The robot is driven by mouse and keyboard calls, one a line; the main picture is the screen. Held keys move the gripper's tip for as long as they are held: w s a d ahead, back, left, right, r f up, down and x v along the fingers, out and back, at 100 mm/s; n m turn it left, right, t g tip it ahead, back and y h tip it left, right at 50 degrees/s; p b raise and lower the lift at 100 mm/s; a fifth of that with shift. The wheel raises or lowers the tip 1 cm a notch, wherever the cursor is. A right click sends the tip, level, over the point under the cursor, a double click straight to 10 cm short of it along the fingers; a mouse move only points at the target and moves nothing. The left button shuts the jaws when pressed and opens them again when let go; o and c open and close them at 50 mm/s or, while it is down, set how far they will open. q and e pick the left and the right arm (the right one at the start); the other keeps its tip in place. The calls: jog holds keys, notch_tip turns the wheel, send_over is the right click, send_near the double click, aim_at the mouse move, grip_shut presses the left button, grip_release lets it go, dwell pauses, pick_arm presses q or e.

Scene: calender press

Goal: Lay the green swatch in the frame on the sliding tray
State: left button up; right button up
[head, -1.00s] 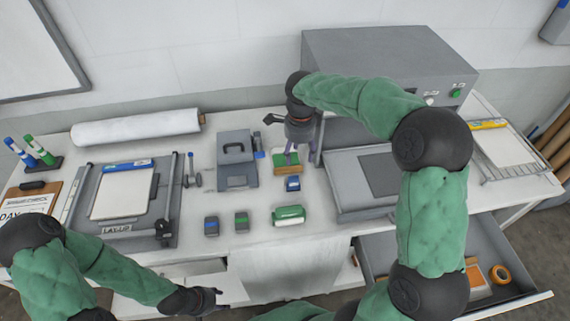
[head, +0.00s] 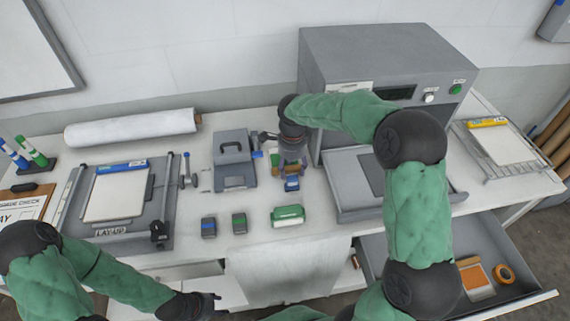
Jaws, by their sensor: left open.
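The sliding tray (head: 345,192) sticks out from the front of the grey press, with a darker grey square panel (head: 371,172) on it. My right arm partly covers the tray. My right gripper (head: 290,168) points down over a small brown-edged block (head: 273,160) left of the tray. The block's green top is mostly hidden by the gripper, so I cannot tell whether the fingers hold anything. My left gripper (head: 214,298) is open and empty, low at the table's front edge, far from the tray.
A blue block (head: 292,184) and a green-and-white block (head: 287,215) lie in front of my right gripper. A grey box (head: 234,150) stands to its left. The lay-up board (head: 160,215) is further left. An open drawer (head: 510,255) juts out at the lower right.

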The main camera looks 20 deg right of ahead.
grip_shut()
jog(key=shift+r, duration=0.45)
jog(key=r, duration=0.2)
jog(key=r+p, duration=0.1)
jog(key=shift+s+r, duration=0.1)
jog(key=shift+s, duration=0.15)
jog(key=s+a+r+p, duration=0.2)
jog(key=s+a+r, duration=0.2)
jog(key=s+r, duration=0.5)
jog(key=s, duration=0.3)
jog(key=shift+s+p, duration=0.4)
